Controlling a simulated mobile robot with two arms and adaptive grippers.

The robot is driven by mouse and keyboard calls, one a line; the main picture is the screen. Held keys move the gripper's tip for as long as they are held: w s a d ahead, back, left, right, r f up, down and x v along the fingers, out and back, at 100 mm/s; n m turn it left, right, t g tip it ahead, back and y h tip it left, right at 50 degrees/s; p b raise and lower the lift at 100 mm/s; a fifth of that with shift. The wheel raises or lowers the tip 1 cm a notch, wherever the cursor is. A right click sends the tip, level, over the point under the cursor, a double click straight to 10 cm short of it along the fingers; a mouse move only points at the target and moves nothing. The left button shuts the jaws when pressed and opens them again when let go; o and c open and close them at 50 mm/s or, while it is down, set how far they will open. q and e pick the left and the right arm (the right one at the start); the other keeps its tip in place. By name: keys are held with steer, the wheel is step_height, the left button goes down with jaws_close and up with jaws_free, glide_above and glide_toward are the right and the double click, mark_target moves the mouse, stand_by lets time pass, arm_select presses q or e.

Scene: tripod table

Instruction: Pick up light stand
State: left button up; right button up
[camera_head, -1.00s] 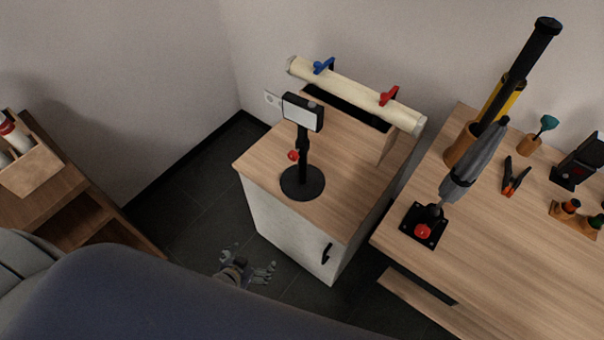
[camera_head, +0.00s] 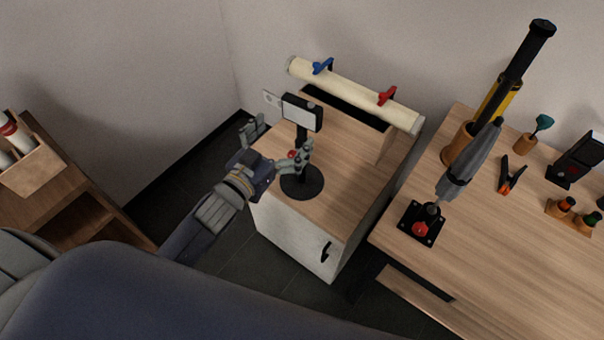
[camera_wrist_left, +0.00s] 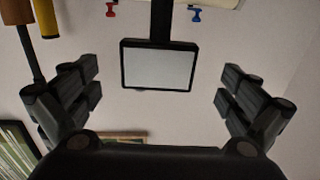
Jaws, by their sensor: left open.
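The light stand (camera_head: 302,135) is upright on a wood-topped cabinet in the head view. It has a round black base, a black post, a red knob and a rectangular pale lamp panel. My left gripper (camera_head: 281,140) is open and empty at the stand's left; one finger overlaps the post in the picture, and contact cannot be told. In the left wrist view, the lamp panel (camera_wrist_left: 158,68) shows between the two spread fingers of my left gripper (camera_wrist_left: 160,74), with the post running up from it. My right gripper is not in view.
A workbench (camera_head: 500,245) at the right holds a grey tool on a black base (camera_head: 423,224), an orange clamp and several small items. A wooden shelf (camera_head: 85,215) is at the left.

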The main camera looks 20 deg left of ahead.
mark_target(299, 116)
arm_select(q)
steer(key=shift+x, duration=0.85)
steer(key=shift+w+d+r+p, duration=0.2)
steer(key=shift+w+r+p, duration=0.1)
steer(key=shift+w, duration=0.2)
steer(key=p+x, duration=0.1)
steer(key=x, duration=0.2)
steer(key=shift+w+d+r, duration=0.1)
steer(key=shift+w+r, duration=0.1)
steer(key=shift+w+d+f, duration=0.1)
steer(key=shift+w+d, duration=0.05)
steer(key=shift+w, duration=0.3)
steer(key=c, duration=2)
